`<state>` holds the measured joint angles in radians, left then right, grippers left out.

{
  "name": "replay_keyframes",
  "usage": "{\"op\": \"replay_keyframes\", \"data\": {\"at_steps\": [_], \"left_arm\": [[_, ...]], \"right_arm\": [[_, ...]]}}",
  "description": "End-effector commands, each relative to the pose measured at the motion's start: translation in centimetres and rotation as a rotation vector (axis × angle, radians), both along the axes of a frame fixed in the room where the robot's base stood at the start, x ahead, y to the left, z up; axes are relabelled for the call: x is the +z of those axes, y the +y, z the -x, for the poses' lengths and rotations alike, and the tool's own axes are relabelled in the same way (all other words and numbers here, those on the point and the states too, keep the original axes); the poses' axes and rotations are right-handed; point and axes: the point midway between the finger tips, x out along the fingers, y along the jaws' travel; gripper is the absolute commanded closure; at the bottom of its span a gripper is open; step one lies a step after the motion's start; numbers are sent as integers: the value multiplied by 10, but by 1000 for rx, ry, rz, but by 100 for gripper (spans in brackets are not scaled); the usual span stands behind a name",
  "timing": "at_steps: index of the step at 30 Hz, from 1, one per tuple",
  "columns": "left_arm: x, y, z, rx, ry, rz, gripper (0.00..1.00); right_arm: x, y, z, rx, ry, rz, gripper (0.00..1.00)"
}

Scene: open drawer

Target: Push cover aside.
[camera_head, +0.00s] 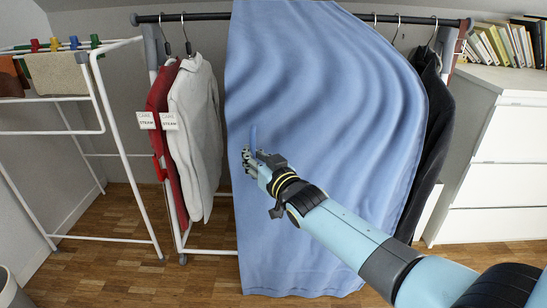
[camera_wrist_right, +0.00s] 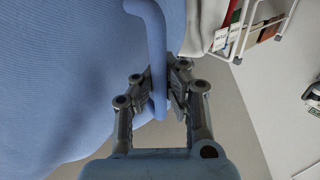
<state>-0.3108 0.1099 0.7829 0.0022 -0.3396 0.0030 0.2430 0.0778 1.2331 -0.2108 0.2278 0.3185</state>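A large blue cover (camera_head: 310,90) hangs from the clothes rack's top bar (camera_head: 200,17) down to near the floor. My left gripper is not in view.
A red garment (camera_head: 160,100) and a light grey sweater (camera_head: 195,125) hang left of the cover. A dark garment (camera_head: 432,130) shows at its right. A white drying rack (camera_head: 115,120) stands left, a white dresser (camera_head: 500,150) right. Wooden floor is free in front.

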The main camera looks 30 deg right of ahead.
Motion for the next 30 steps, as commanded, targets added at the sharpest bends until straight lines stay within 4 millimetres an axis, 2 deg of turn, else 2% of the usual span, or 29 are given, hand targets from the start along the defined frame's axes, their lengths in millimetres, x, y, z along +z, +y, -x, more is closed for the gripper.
{"op": "replay_keyframes", "data": {"at_steps": [1,3,9,22,30], "left_arm": [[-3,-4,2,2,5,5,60],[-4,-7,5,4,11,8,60],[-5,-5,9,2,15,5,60],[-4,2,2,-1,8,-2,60],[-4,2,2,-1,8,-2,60]], "right_arm": [[-7,10,-3,1,7,-8,100],[-7,19,-8,1,8,-8,100],[-6,34,-17,1,9,-6,100],[-7,37,-19,0,11,-5,100],[-4,36,-20,0,7,-3,65]]}}
